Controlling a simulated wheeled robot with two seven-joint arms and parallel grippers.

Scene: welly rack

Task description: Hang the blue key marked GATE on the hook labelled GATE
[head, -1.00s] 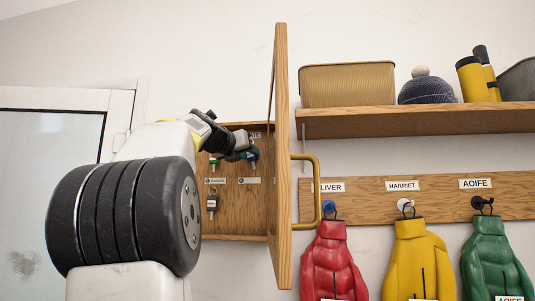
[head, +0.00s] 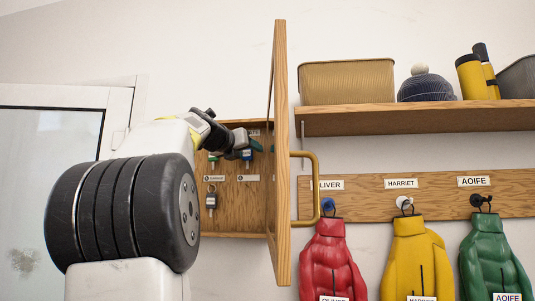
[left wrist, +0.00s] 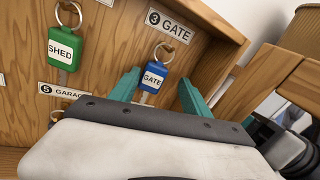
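The blue key (left wrist: 152,76) marked GATE hangs by its ring below the label "3 GATE" (left wrist: 169,27) in the left wrist view. The hook itself is hard to make out behind the ring. In the head view the blue key (head: 247,155) shows small inside the open wooden cabinet, just below my left gripper (head: 256,146). In the left wrist view my left gripper's teal fingers (left wrist: 158,92) stand apart on either side of the key, with gaps between them and it. My right gripper is not in view.
A green key (left wrist: 61,49) marked SHED hangs to the left. A grey key (head: 211,200) hangs lower in the cabinet. The open cabinet door (head: 280,150) stands edge-on right of my left gripper. Beyond it are a shelf (head: 420,118) and hanging coats.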

